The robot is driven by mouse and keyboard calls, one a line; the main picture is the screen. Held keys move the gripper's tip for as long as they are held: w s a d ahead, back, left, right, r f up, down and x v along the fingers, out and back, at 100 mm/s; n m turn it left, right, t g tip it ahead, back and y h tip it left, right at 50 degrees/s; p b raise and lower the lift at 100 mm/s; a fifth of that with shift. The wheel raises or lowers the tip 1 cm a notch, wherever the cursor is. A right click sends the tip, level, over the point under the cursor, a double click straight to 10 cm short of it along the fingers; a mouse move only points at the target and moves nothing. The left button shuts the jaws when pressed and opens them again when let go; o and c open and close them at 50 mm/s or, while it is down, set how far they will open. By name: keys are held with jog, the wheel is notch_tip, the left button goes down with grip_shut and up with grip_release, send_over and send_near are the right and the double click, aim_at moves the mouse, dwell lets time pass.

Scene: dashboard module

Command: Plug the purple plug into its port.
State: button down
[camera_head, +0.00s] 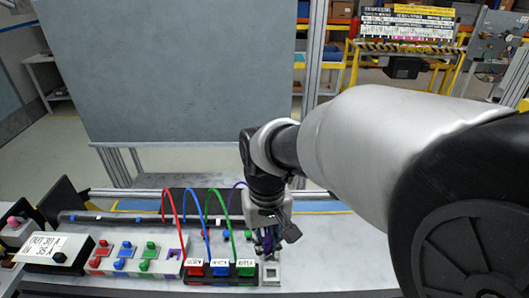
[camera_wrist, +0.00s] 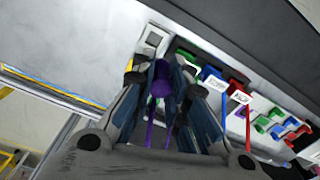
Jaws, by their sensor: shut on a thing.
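My gripper (camera_head: 268,238) is shut on the purple plug, which shows clearly between the fingers in the wrist view (camera_wrist: 158,82). In the head view the fingers mostly hide the plug. Its purple cable (camera_head: 236,190) arches behind the gripper, and the purple cord (camera_wrist: 150,130) runs back between the fingers in the wrist view. A purple-edged port (camera_head: 173,256) lies left of my gripper, at the right end of the row of red, blue and green sockets. The gripper is above and near a white block with a square recess (camera_head: 271,273), apart from the purple-edged port.
Red (camera_head: 194,268), blue (camera_head: 219,268) and green (camera_head: 245,268) labelled blocks with arching cables stand between the purple-edged port and the white block. A labelled box (camera_head: 50,248) is at the far left. The bench right of the white block (camera_head: 340,255) is clear.

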jog(key=w+a+p, duration=0.2)
jog(key=a+p, duration=0.2)
jog(key=a, duration=0.8)
jog(key=w+a+p, duration=0.2)
jog(key=a+p, duration=0.2)
jog(key=a, duration=0.8)
jog(key=shift+w, duration=0.35)
jog(key=shift+d+f, duration=0.1)
jog(key=shift+f, duration=0.05)
jog(key=shift+f+b, duration=1.6)
jog(key=shift+f, duration=1.15)
jog(key=shift+f+b, duration=0.35)
jog(key=shift+f, duration=0.95)
jog(key=shift+r, duration=0.2)
jog(key=shift+r+p, duration=0.75)
jog(key=shift+r, duration=0.1)
